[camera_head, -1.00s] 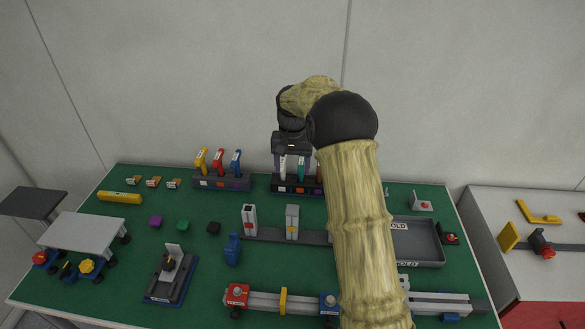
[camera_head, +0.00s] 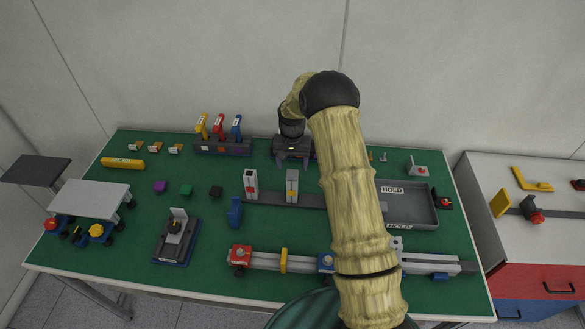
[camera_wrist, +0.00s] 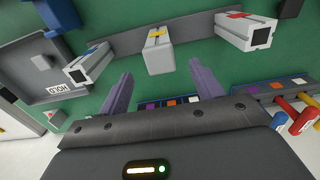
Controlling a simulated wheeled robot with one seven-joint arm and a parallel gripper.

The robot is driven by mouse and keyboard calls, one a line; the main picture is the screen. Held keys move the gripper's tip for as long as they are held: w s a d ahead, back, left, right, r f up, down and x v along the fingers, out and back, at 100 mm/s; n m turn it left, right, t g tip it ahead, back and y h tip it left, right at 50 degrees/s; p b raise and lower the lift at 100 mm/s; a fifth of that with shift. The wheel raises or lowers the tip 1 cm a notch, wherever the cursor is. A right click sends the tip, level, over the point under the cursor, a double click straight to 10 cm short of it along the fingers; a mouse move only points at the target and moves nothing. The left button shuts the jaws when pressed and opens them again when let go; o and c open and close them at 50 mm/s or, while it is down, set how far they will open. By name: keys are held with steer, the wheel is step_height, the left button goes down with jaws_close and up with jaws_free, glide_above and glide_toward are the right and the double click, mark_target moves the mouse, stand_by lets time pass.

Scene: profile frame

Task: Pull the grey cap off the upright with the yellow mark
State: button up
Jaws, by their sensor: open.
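The upright with the yellow mark (camera_head: 292,190) stands on a dark rail, right of the upright with the red mark (camera_head: 250,186). The wrist view also shows the yellow-marked upright (camera_wrist: 155,36), with the plain grey cap (camera_wrist: 160,60) closing its end. The red-marked upright (camera_wrist: 248,30) and the blue-marked upright (camera_wrist: 90,62) show open profile ends there. My gripper (camera_head: 293,163) is open and empty, behind the yellow-marked upright in the head view. In the wrist view its two purple fingers (camera_wrist: 164,80) are spread, apart from the cap. My arm hides the blue-marked upright in the head view.
A rack with yellow, red and blue tools (camera_head: 222,148) stands at the back left. The grey HOLD tray (camera_head: 432,212) lies right of the rail. A blue object (camera_head: 234,212) stands near the red-marked upright. A long profile assembly (camera_head: 265,262) lies in front.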

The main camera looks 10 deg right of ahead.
mark_target(292, 173)
steer(key=shift+f+p, duration=0.5)
steer(key=shift+f, duration=1.55)
steer(key=c, duration=1)
steer(key=shift+r, duration=0.1)
steer(key=shift+c, duration=0.2)
steer(key=shift+r, duration=0.1)
steer(key=shift+r, duration=0.3)
steer(key=shift+r+p, duration=0.55)
steer(key=shift+r, duration=0.1)
steer(key=shift+r+p, duration=0.7)
steer(key=shift+r, duration=0.65)
